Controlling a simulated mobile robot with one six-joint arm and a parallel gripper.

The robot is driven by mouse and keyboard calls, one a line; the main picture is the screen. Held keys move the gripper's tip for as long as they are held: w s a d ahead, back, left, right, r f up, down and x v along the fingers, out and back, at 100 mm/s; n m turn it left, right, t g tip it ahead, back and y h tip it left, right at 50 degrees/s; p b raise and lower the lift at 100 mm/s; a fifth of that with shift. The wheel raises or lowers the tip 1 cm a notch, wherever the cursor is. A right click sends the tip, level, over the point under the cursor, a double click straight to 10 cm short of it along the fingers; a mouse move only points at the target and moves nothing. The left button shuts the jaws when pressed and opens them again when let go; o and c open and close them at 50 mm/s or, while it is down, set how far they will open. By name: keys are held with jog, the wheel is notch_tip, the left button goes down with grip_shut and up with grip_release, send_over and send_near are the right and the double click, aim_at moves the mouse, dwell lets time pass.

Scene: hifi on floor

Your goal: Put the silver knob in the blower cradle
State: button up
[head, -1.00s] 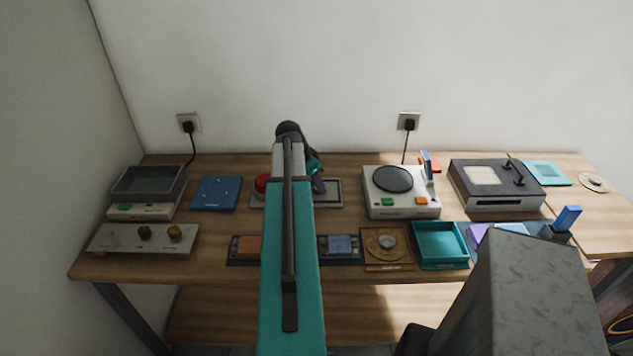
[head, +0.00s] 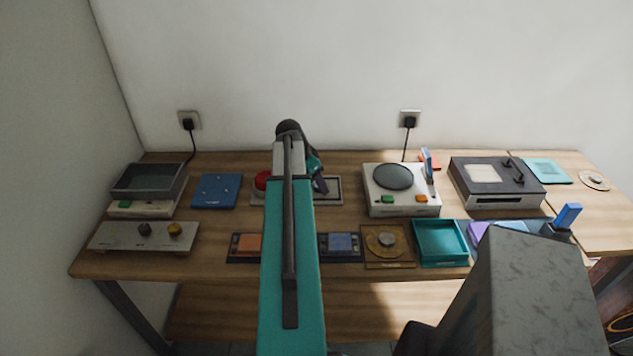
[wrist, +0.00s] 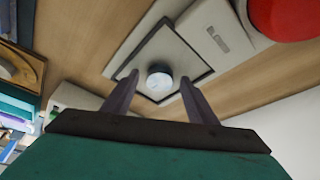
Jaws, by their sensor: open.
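A silver round knob (wrist: 159,77) sits on a pale plate with a dark frame (wrist: 188,65) in the wrist view. My gripper (wrist: 155,90) is open, with the knob seen between and beyond its two fingers, not held. In the head view my gripper (head: 320,186) is over the framed plate (head: 334,192), and my arm hides much of that plate and the knob. A brown square plate with a brass ring and grey centre (head: 388,243) lies at the bench front.
A red dome (head: 262,181) stands left of the framed plate; it fills a corner of the wrist view (wrist: 283,15). To the right are a white device with a dark disc (head: 393,178), a teal tray (head: 440,243) and a dark box (head: 495,184). A knob panel (head: 143,237) is at left.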

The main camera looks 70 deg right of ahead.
jog(key=b+v, duration=0.2)
jog(key=v, duration=1)
dwell(0.4)
jog(key=shift+r, duration=0.15)
dwell(0.5)
